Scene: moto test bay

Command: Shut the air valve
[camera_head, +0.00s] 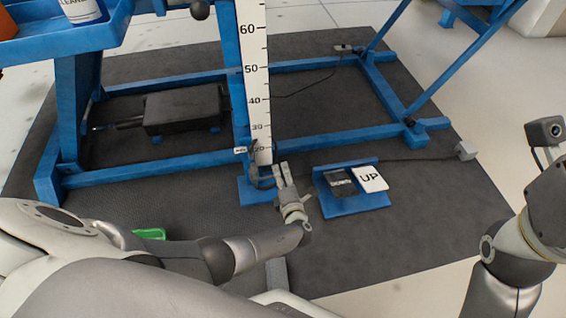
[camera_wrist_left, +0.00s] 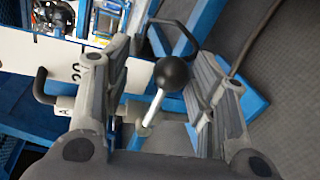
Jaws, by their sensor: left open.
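A lever with a round black knob (camera_wrist_left: 173,74) and a bright metal rod (camera_wrist_left: 152,108) shows in the left wrist view, apparently the air valve's handle. My left gripper (camera_wrist_left: 163,58) is open, with one finger on each side of the knob; I see no clear contact. In the head view my left gripper (camera_head: 281,169) is low beside the foot of the white height scale (camera_head: 254,85). The valve is too small and partly hidden there to make out. Only part of my right arm shows at the right edge; its gripper is out of view.
A blue pedal plate with a white "UP" pad (camera_head: 373,178) lies right of my left gripper. Blue frame rails (camera_head: 335,137) stand behind. Black bent handles (camera_wrist_left: 41,86) flank the lever. The dark mat (camera_head: 440,210) is clear at right.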

